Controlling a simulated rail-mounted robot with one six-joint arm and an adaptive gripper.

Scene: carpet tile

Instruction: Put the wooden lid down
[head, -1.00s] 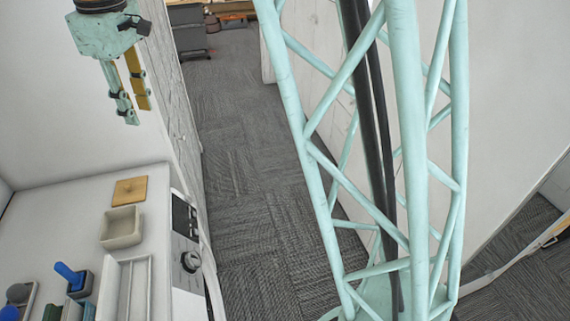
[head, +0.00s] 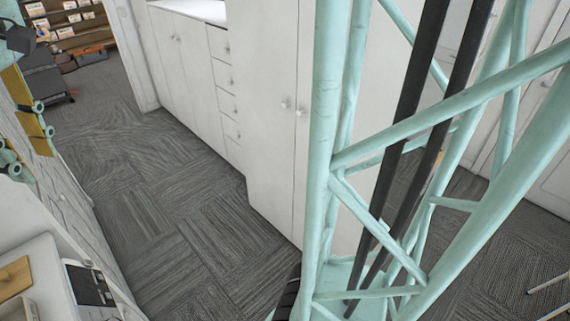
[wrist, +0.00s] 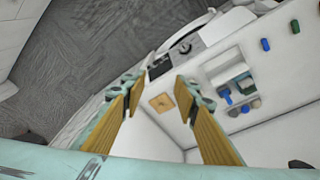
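The wooden lid, a flat tan square (head: 14,277), lies on the white counter (head: 35,252) at the lower left of the head view, partly cut off by the frame edge. In the wrist view the lid (wrist: 162,103) lies flat on the counter, with a small dark mark at its middle. My gripper (wrist: 157,85) is open and empty, its two yellow-padded fingers wide apart. The lid appears between the fingers in that view, but well beyond them and untouched. In the head view my gripper (head: 37,164) shows only partly at the left edge, above the counter.
A light open box (head: 18,310) stands beside the lid. A machine panel with a dark screen and a knob (wrist: 172,58) is at the counter's edge. Blue and green items (wrist: 235,90) lie farther along. Carpeted floor (head: 170,220) is clear, with white cabinets (head: 270,120) beyond.

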